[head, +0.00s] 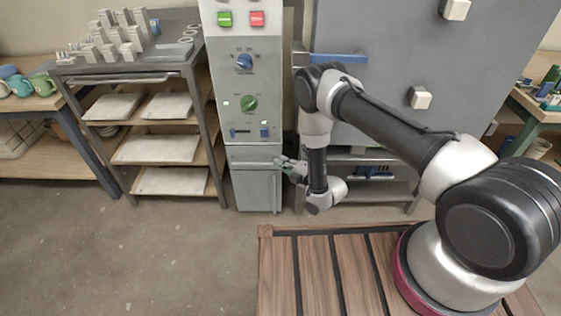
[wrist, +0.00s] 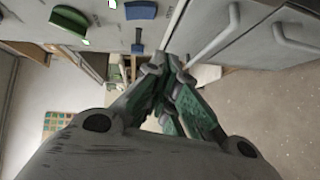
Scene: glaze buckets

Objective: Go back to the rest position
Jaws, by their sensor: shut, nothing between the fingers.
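My gripper (head: 281,162) is in front of the lower part of a grey control cabinet in the head view, beside its lower door. In the wrist view my gripper (wrist: 172,62) shows its green-padded fingers closed together with nothing between them. The cabinet (head: 241,146) carries a blue knob (head: 244,62), a green knob (head: 249,102), and green and red buttons above. Whether the fingertips touch the cabinet cannot be told.
A steel table (head: 130,68) with shelves of pale slabs stands left of the cabinet. A large grey panel (head: 440,60) with a blue handle (head: 338,58) stands behind my arm. A shelf with mugs (head: 22,87) is at far left. The floor (head: 130,250) in front is clear.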

